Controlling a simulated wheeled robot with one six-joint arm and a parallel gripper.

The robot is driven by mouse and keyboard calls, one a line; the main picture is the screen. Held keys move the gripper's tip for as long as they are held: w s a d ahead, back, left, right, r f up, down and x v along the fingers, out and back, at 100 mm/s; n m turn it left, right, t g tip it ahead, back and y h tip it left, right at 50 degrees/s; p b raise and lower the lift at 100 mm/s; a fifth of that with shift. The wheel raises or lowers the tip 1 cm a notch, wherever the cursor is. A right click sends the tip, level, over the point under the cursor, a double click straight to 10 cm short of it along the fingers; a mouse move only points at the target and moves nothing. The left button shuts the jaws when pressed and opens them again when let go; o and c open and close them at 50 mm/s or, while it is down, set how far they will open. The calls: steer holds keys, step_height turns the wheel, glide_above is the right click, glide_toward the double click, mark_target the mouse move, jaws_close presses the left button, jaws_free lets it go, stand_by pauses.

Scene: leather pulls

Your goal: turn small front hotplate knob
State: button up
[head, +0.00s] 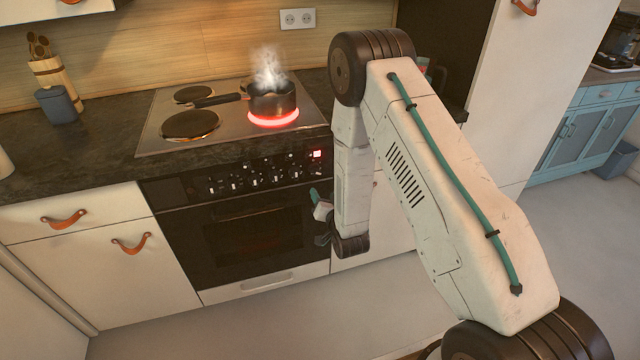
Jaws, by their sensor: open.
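A row of small knobs (250,176) sits on the black control panel at the front of the oven. They are too small to tell which one belongs to the small front hotplate or how each is turned. A red light (317,154) glows at the panel's right end. A hotplate (274,121) at the front right of the hob glows red under a steaming dark pot (272,97). My gripper (320,207) is open in front of the oven's right side, below and right of the knobs, apart from them. My arm partly hides it.
Other dark hotplates (190,125) on the hob are bare. The pot's handle (218,100) points left. A utensil holder (52,74) and a blue-grey canister (56,105) stand on the left counter. The floor in front is clear.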

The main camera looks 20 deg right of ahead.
mark_target(316, 173)
steer(key=shift+t, duration=0.9)
steer(key=w+r, duration=0.1)
steer(key=w, duration=0.1)
steer(key=w+r, duration=0.1)
steer(key=w, duration=0.2)
steer(key=w+r, duration=0.1)
steer(key=w, duration=0.2)
steer(key=c, duration=0.9)
